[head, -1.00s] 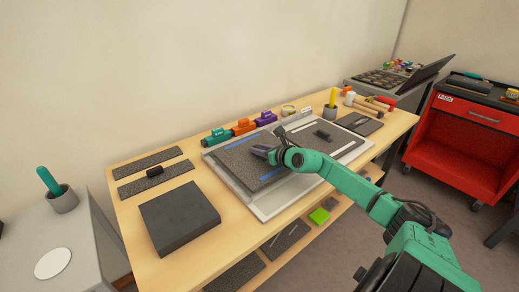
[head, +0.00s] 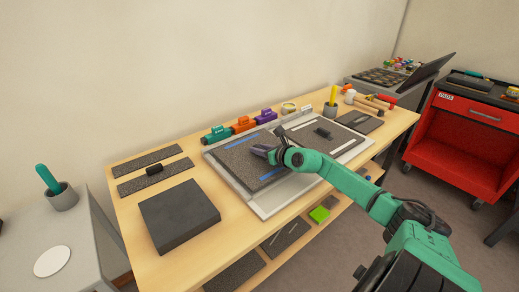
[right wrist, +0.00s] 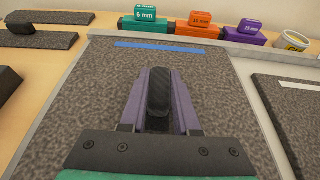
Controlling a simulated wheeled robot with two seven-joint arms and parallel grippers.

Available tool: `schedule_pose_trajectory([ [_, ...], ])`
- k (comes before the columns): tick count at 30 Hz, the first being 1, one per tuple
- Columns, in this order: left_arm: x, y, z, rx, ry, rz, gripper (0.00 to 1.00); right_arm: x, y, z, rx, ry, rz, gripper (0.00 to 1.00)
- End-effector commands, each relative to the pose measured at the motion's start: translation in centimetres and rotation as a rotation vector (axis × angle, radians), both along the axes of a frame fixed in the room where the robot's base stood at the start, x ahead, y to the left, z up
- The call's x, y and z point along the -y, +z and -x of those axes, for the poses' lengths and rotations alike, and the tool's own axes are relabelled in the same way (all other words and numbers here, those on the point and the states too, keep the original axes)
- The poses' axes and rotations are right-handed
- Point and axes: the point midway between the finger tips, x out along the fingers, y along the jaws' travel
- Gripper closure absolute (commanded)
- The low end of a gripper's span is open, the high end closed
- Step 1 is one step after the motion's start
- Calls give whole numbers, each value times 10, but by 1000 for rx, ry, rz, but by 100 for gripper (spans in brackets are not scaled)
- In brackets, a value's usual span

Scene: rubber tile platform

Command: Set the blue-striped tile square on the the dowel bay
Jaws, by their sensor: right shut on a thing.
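The blue-striped tile (head: 236,158) is a dark speckled square over the left part of a pale grey tray (head: 262,208). A blue stripe (right wrist: 160,46) runs along its far side in the right wrist view, and blue also shows near its front edge in the head view. My right gripper (head: 262,152) is shut on the black knob (right wrist: 159,92) in the tile's middle. The tile looks roughly level and in line with the tray. I cannot tell whether it rests fully flat. My left gripper is out of view.
Teal (head: 216,135), orange (head: 243,124) and purple (head: 266,116) blocks stand along the back edge. A thick black slab (head: 180,217) and dark strips (head: 150,160) lie left.

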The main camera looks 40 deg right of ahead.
Motion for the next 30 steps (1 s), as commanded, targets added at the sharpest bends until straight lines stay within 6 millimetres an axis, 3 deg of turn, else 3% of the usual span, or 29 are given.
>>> schedule_pose_trajectory([
  [10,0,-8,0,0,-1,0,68,0,-6,-1,7,-1,0,100],
  [11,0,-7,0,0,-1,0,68,1,-5,-1,7,-1,0,63],
  [13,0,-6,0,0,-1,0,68,0,-5,-1,6,-1,0,36],
  [24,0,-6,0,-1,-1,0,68,0,-9,2,-3,0,0,35],
  [30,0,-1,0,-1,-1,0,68,1,-4,15,-5,-3,1,35],
])
